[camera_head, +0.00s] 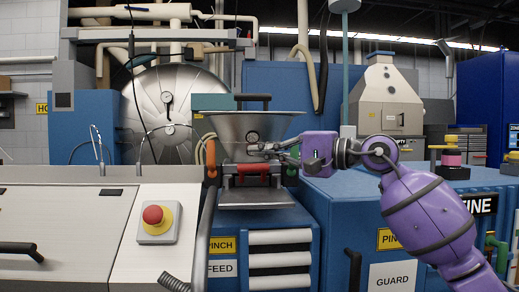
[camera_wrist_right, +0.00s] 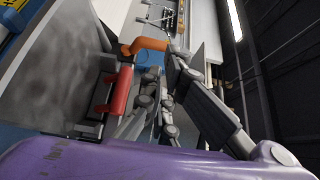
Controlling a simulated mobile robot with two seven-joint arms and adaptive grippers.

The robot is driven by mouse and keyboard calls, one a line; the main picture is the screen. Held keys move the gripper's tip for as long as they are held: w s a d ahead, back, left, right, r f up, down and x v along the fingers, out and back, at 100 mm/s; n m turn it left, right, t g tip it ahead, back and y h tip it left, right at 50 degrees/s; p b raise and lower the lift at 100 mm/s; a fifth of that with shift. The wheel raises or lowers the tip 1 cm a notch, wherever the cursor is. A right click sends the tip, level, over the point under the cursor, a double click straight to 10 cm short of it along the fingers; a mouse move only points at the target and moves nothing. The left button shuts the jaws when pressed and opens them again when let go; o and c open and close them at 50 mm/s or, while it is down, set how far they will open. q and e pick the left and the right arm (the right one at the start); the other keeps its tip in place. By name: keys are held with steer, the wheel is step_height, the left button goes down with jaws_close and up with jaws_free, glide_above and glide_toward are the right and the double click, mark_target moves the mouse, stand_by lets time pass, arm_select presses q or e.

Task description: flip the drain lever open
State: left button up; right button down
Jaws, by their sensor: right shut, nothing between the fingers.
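A steel hopper (camera_head: 236,127) stands on a blue machine, with a red handle (camera_head: 253,169) below its bowl, an orange handle (camera_head: 211,158) at left and a green one at right. I cannot tell for sure which of these is the drain lever. The red handle (camera_wrist_right: 120,91) and the orange handle (camera_wrist_right: 152,44) also show in the right wrist view. My right gripper (camera_head: 254,149) is shut and empty. In the head view it lies in front of the lower hopper, above the red handle; contact cannot be told. My left gripper is not in view.
A white cabinet with a red emergency button (camera_head: 153,215) stands at left front. A blue cabinet with a GUARD label (camera_head: 392,276) stands under my right arm. A round steel tank (camera_head: 158,95) is behind. A dark hose runs left of the hopper.

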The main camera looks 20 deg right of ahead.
steer(key=p, duration=0.2)
glide_toward(213, 148)
steer(key=x, duration=0.5)
steer(key=shift+w+r, duration=0.1)
steer(key=shift+w, duration=0.15)
steer(key=shift+w+a, duration=0.5)
steer(key=shift+w, duration=0.05)
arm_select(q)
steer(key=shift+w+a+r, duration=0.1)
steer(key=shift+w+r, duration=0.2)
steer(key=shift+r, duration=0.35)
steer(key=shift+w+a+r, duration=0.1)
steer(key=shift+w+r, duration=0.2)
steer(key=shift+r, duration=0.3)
arm_select(e)
steer(key=shift+f, duration=0.2)
arm_select(q)
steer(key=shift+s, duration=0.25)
steer(key=shift+p, duration=0.3)
arm_select(e)
steer(key=shift+r, duration=0.1)
steer(key=shift+a+r+p, duration=0.1)
steer(key=shift+r+p, duration=0.1)
steer(key=shift+p, duration=0.1)
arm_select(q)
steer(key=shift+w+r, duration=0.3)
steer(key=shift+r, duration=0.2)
arm_select(e)
steer(key=shift+a, duration=0.1)
